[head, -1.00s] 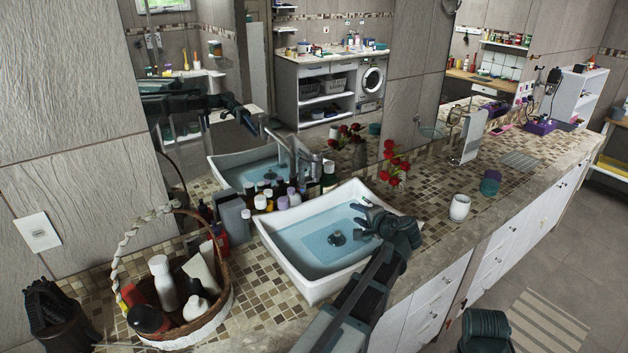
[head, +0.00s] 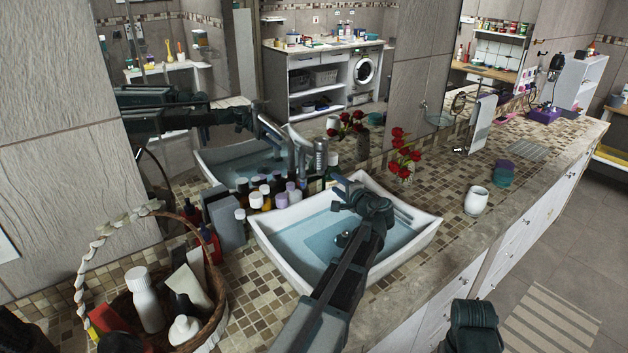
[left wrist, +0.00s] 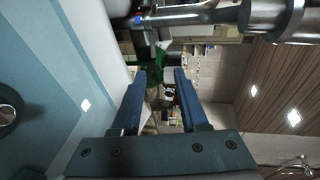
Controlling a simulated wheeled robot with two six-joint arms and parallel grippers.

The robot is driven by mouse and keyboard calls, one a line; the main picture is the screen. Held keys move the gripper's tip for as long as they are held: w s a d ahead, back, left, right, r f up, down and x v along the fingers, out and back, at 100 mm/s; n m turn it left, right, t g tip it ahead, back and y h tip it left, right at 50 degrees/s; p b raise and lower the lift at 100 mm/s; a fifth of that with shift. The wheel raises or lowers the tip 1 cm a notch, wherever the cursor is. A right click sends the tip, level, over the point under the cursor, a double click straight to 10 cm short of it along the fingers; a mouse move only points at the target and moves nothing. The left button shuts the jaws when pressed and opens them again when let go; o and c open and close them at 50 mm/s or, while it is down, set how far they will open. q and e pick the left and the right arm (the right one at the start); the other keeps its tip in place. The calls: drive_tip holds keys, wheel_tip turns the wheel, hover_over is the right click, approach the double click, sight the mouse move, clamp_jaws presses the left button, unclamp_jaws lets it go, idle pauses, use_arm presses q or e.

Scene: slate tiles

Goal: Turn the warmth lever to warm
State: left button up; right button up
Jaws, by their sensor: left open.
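The chrome faucet (head: 320,158) stands at the back edge of the white basin (head: 436,226), beside several bottles. In the left wrist view the faucet (left wrist: 215,16) runs across the top, with a small blue mark near its left end. I cannot clearly tell the warmth lever from the rest of the faucet. My left gripper (head: 340,184) reaches over the basin and is just right of and below the faucet. In the left wrist view my left gripper (left wrist: 160,78) is open, with nothing held between its fingers.
Several bottles (head: 265,192) crowd the counter left of the faucet. A wicker basket (head: 214,328) of toiletries stands at the front left. Red flowers (head: 404,150) and a white cup (head: 476,201) are to the right. The mirror behind repeats the basin and arm.

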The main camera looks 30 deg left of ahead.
sight(314, 175)
use_arm(q)
drive_tip(key=shift+w+a+f+b, duration=0.2)
drive_tip(key=shift+f+b, duration=0.1)
drive_tip(key=shift+f, duration=0.15)
drive_tip(key=shift+w+a+f+b, duration=0.1)
drive_tip(key=shift+a+f+b, duration=0.15)
drive_tip(key=shift+f, duration=0.2)
drive_tip(key=b+x, duration=0.2)
drive_tip(key=x, duration=1.1)
drive_tip(key=shift+w+a+b, duration=0.1)
drive_tip(key=shift+a+b, duration=0.1)
drive_tip(key=shift+b, duration=0.1)
clamp_jaws()
idle(0.4)
